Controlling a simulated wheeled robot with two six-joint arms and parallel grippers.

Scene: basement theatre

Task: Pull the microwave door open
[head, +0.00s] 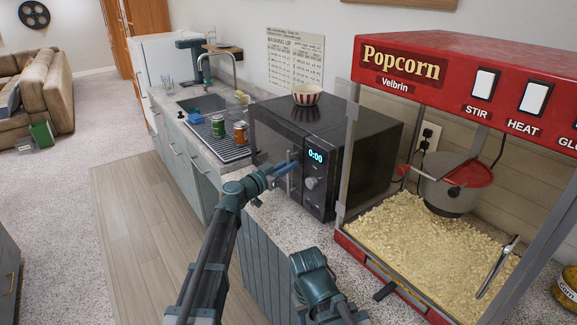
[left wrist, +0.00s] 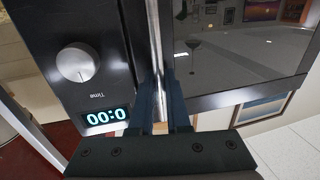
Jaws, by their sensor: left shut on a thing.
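The black microwave (head: 355,125) stands on the speckled counter, its front with a lit 0:00 display and a round knob facing left. Its door looks shut or nearly so; I cannot tell if there is a small gap. My left gripper (head: 291,166) is at the front of the microwave, beside the display. In the left wrist view, its two fingers (left wrist: 166,105) are closed around the silver bar handle (left wrist: 154,40), between the knob panel and the dark door glass (left wrist: 235,55). My right gripper is not visible.
A red popcorn machine (head: 455,60) stands close to the right of the microwave. A striped bowl (head: 306,95) sits on top of the microwave. The wooden floor (head: 140,220) before the cabinets is clear.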

